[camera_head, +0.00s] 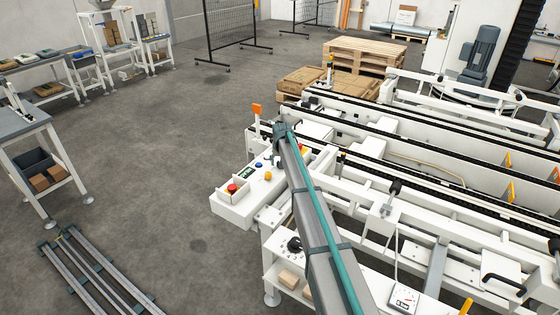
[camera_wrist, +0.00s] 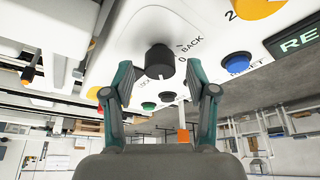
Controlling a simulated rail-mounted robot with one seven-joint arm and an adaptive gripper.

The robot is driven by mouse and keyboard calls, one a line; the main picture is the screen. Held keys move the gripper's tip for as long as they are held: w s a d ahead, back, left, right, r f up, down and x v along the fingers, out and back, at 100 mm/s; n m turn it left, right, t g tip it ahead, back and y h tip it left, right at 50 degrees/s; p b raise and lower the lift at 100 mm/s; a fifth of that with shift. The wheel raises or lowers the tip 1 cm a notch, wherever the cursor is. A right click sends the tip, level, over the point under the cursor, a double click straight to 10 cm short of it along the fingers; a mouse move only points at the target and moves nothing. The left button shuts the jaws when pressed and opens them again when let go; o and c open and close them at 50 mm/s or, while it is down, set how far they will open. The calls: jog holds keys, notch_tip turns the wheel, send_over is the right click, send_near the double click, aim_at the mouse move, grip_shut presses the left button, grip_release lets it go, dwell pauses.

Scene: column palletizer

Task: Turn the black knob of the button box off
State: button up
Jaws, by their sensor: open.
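The black knob (camera_wrist: 159,61) stands out from the white face of the button box (camera_wrist: 120,48) in the wrist view. Markings with "0" and "BACK" are printed beside it. My gripper (camera_wrist: 159,72) is open, with one finger on each side of the knob and a visible gap on both sides. Whether the tips reach past the knob's end is hard to tell. In the head view the button box (camera_head: 234,207) is at the front left corner of the conveyor. My arm covers part of it there, and I cannot make out the knob.
A blue button (camera_wrist: 236,62), a yellow button (camera_wrist: 260,8) and a green button (camera_wrist: 149,106) sit near the knob. A red button (camera_head: 232,188) is at the box's near end. White conveyor frames (camera_head: 400,150) lie to the right.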

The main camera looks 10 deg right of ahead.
grip_shut()
dwell(0.4)
jog(key=shift+f+n, duration=0.1)
jog(key=shift+n, duration=0.2)
jog(key=n+y+b, duration=0.1)
jog(key=n+b, duration=0.1)
jog(key=n, duration=0.2)
jog(key=shift+w+d+y, duration=0.1)
jog(key=shift+y, duration=0.3)
jog(key=shift+n+g+y+b, duration=0.4)
jog(key=shift+n+y+b, duration=0.45)
jog(key=shift+n, duration=1.15)
grip_release()
